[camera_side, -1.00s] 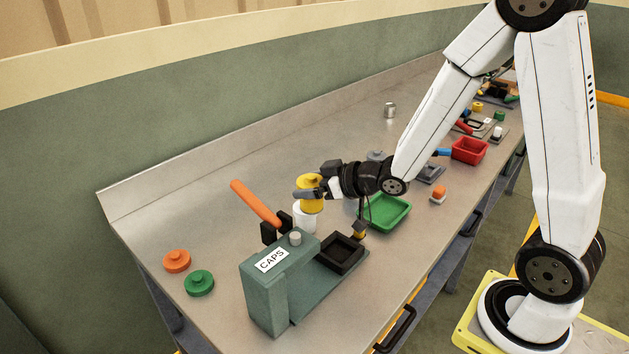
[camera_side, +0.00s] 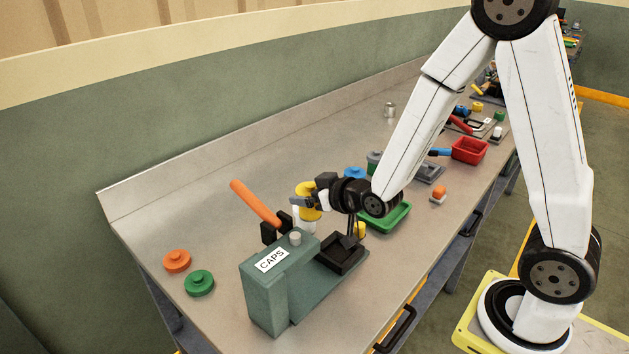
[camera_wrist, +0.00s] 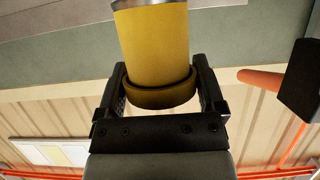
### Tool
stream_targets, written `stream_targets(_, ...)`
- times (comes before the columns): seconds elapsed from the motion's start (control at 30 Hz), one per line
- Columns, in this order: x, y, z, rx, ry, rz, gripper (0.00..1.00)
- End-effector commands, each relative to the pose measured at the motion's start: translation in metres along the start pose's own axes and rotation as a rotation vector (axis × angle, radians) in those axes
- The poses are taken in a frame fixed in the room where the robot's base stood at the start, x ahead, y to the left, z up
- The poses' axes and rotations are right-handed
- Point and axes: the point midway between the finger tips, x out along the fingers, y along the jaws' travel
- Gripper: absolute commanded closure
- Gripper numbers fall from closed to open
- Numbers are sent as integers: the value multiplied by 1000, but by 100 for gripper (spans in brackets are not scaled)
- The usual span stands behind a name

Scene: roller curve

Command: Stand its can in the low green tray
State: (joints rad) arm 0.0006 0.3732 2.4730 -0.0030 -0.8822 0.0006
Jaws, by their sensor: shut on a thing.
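My gripper (camera_side: 302,201) is shut on a yellow can (camera_side: 311,213) near its capped upper end. In the wrist view, the yellow can (camera_wrist: 152,45) sits between both fingers, with a darker yellow band at the fingers and a silver rim at its far end. The can is about upright, just behind the press; I cannot tell its clearance from the bench. The low green tray (camera_side: 393,220) lies to the right of the gripper, partly hidden by my wrist. I see nothing in its visible part.
The green CAPS press (camera_side: 265,290), with an orange lever (camera_side: 256,202) and black nest (camera_side: 340,257), stands in front. Orange (camera_side: 177,261) and green (camera_side: 199,283) caps lie left. A red tray (camera_side: 469,150) stands farther right.

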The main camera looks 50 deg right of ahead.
Motion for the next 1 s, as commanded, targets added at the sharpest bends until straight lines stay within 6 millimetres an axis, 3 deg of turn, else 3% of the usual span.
stream_targets(0.53,-4,3,-15,-58,4,-139,81)
stream_targets(1.0,-20,3,-21,-146,3,-350,81)
